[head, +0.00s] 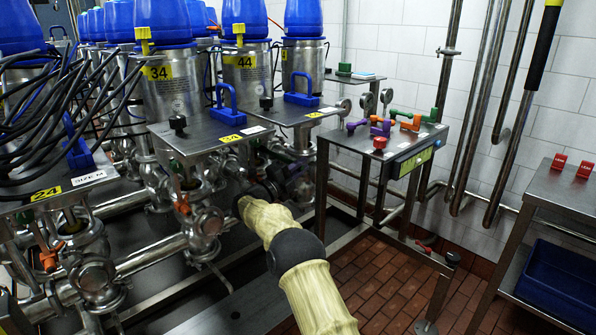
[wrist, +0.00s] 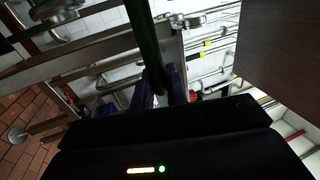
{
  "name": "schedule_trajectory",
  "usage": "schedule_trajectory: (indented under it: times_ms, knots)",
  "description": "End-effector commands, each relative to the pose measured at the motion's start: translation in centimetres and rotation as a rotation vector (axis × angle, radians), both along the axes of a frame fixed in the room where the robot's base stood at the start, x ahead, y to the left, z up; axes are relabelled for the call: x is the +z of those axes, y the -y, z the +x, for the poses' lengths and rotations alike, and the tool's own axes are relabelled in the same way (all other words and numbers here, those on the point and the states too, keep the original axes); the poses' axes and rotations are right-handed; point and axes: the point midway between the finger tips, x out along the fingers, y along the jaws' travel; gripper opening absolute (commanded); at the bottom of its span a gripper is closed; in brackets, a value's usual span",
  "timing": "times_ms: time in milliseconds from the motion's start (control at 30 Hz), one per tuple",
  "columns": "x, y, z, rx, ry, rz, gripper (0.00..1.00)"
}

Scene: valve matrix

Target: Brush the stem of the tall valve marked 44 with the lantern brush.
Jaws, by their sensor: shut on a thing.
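The tall valve marked 44 (head: 248,78) stands in the middle of the head view, a steel cylinder with a blue cap and a yellow 44 label. Its stem lies low behind the steel plate (head: 300,112) and my arm, and I cannot make it out. My gripper (wrist: 165,88) is shut on a dark green rod (wrist: 146,42), which appears to be the lantern brush's handle. The rod runs up out of the wrist view, so its brush end is hidden. In the head view my arm reaches in below the plates, and its dark end is among the pipes.
Valve 34 (head: 168,88) and its plate (head: 205,135) stand to the left. A steel stand (head: 350,140) on the right holds several coloured brushes or handles. Black cables (head: 55,95) hang at far left. Open brick floor (head: 375,275) lies right of my arm.

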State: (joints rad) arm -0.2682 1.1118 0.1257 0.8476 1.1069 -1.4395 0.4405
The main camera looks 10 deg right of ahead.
Motion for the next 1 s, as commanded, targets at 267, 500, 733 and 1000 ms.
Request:
schedule_trajectory:
  times_ms: [267,500,733,1000]
  knots:
    - [0.1,0.0,0.0,0.000,0.000,0.000,0.00]
    - [0.3,-0.3,0.4,0.000,-0.001,-0.001,0.00]
    - [0.5,-0.7,1.0,0.000,0.000,0.000,0.00]
    - [0.4,-0.9,1.3,-0.001,0.000,0.000,0.00]
